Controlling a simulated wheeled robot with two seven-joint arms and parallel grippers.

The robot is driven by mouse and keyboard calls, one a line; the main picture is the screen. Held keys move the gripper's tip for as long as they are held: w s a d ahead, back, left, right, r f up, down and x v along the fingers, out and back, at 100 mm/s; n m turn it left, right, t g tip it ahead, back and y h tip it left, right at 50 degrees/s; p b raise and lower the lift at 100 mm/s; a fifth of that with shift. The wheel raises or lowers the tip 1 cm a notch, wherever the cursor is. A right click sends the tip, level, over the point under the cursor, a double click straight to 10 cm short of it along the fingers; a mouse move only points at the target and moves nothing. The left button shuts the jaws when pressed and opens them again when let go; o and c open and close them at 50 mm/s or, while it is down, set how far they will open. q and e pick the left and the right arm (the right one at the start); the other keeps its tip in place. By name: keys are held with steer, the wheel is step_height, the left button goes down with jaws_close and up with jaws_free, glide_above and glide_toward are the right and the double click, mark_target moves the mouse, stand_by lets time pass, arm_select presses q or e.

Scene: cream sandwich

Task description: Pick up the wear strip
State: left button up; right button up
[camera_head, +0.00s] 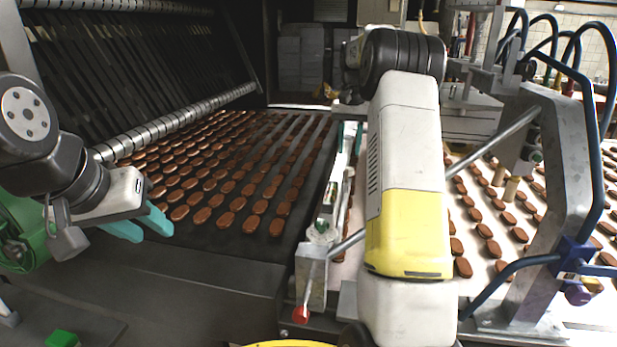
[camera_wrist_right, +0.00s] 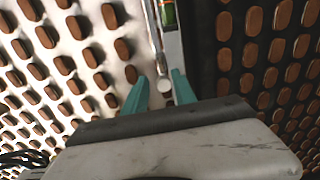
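A long, narrow pale strip (camera_head: 340,180) runs along the gap between the dark belt and the white belt; I cannot tell for sure which part of it is the wear strip. In the right wrist view a light grey strip (camera_wrist_right: 173,50) runs up the middle beside a thin metal rod with a round end. My right gripper (camera_head: 350,127) is over the strip's far part, its teal fingers apart on either side. It is open in the right wrist view (camera_wrist_right: 160,76); contact cannot be told. My left gripper (camera_head: 143,214) is open and empty over the dark belt's near left corner.
Brown oval biscuits cover the dark belt (camera_head: 225,242) and the white belt (camera_head: 478,262). A metal bracket with a red knob (camera_head: 300,314) stands at the strip's near end. A grey frame with blue hoses (camera_head: 550,190) rises at right. My right forearm blocks the middle.

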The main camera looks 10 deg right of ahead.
mark_target(347, 170)
steer(key=shift+w+a+f, duration=0.1)
steer(key=shift+w+f, duration=0.5)
steer(key=shift+f, duration=0.15)
step_height(347, 170, down, 7)
steer(key=shift+s+f, duration=0.15)
jaws_close()
